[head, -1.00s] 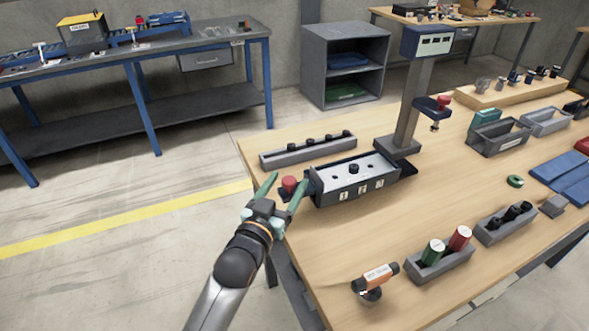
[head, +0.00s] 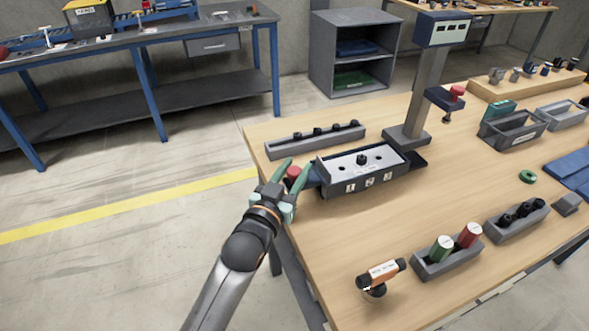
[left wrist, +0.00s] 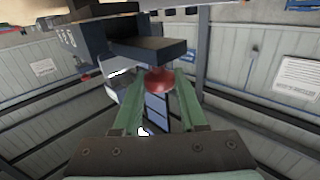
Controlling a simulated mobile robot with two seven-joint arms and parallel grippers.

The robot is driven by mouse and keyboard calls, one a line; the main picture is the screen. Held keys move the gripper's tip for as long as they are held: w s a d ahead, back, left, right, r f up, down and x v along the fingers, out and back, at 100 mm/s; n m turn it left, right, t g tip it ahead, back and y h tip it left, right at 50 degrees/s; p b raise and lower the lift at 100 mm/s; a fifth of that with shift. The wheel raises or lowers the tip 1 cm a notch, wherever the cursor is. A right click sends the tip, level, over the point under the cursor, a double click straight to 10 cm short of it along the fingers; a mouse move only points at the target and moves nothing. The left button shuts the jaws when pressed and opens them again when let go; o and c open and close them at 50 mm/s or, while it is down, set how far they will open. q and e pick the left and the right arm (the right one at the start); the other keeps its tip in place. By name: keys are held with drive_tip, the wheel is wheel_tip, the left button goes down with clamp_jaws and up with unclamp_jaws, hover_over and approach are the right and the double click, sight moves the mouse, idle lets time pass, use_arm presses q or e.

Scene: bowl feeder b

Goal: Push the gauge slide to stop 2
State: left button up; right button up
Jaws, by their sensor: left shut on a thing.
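The gauge block (head: 372,184) is a dark grey box on the wooden table, with a pale top plate and front labels 1, 2 and 3. A small black knob (head: 361,159) stands on its top plate among dark holes. The red knob (head: 293,173) of the slide is at the block's left end. My left gripper (head: 289,180) is at that end, its green fingers shut on the red knob. In the left wrist view the red knob (left wrist: 159,80) sits between the two fingertips. Which stop the slide is at is hard to tell. My right gripper is not in view.
A grey rack (head: 315,138) with black pegs lies behind the block. A post with a display box (head: 442,29) stands behind right. An orange-labelled tool (head: 380,275) and a tray with green and red cylinders (head: 447,262) lie in front. Table is clear between.

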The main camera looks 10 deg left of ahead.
use_arm(q)
clamp_jaws()
idle(0.8)
